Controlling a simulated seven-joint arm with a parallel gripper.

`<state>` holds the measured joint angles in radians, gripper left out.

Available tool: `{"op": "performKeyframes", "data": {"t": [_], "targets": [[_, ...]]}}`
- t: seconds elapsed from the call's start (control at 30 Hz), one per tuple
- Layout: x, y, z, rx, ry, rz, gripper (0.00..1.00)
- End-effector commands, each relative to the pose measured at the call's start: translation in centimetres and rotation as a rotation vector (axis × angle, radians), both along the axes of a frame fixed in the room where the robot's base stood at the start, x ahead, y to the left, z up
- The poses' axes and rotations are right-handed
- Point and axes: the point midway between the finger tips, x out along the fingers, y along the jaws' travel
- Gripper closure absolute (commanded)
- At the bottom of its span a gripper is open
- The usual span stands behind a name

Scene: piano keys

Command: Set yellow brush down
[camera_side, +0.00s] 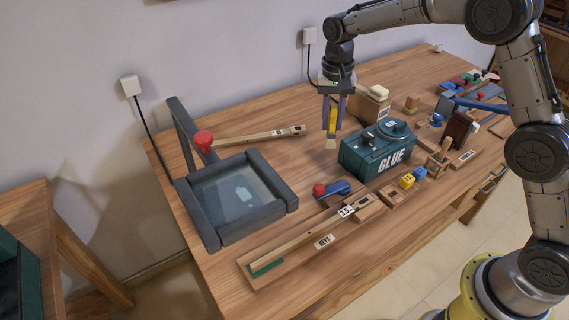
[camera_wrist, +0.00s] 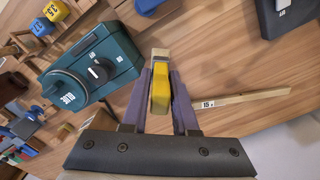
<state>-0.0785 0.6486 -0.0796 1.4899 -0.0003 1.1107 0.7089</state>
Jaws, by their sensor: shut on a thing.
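The yellow brush (camera_side: 333,119) is held upright between the fingers of my gripper (camera_side: 334,104), with its pale bristle end (camera_side: 331,142) pointing down. My gripper is just left of the green glue box, near the back of the table (camera_side: 235,112). I cannot tell from the side view whether the bristle end touches the table. In the wrist view the yellow brush (camera_wrist: 160,88) sits between both fingers of my shut gripper (camera_wrist: 160,80), with its pale end beyond the fingertips.
The green glue box (camera_side: 380,148) stands close on the right. A wooden key (camera_side: 260,137) lies to the left, near a grey-framed tray (camera_side: 215,236) with a red knob (camera_side: 203,140). A wooden block (camera_side: 372,106) stands behind. Bare table lies left of the glue box.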

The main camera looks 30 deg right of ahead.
Motion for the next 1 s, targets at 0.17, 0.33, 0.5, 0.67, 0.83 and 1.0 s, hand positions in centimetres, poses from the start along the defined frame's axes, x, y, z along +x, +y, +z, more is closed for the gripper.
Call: {"op": "performKeyframes", "data": {"t": [0.17, 0.33, 0.5, 0.67, 0.83, 1.0], "targets": [[-4.0, 3.4, 1.7, 0.003, -0.004, 0.185, 1.00], [-5.4, 5.1, 3.0, 0.004, -0.021, 0.229, 1.00], [-4.0, 6.0, 2.7, 0.005, -0.028, 0.239, 1.00], [-1.1, 6.6, 1.3, 0.005, -0.028, 0.238, 1.00], [2.0, 7.2, 0.0, 0.006, -0.030, 0.237, 1.00], [4.6, 7.8, -2.2, 0.005, -0.027, 0.237, 1.00]]}}
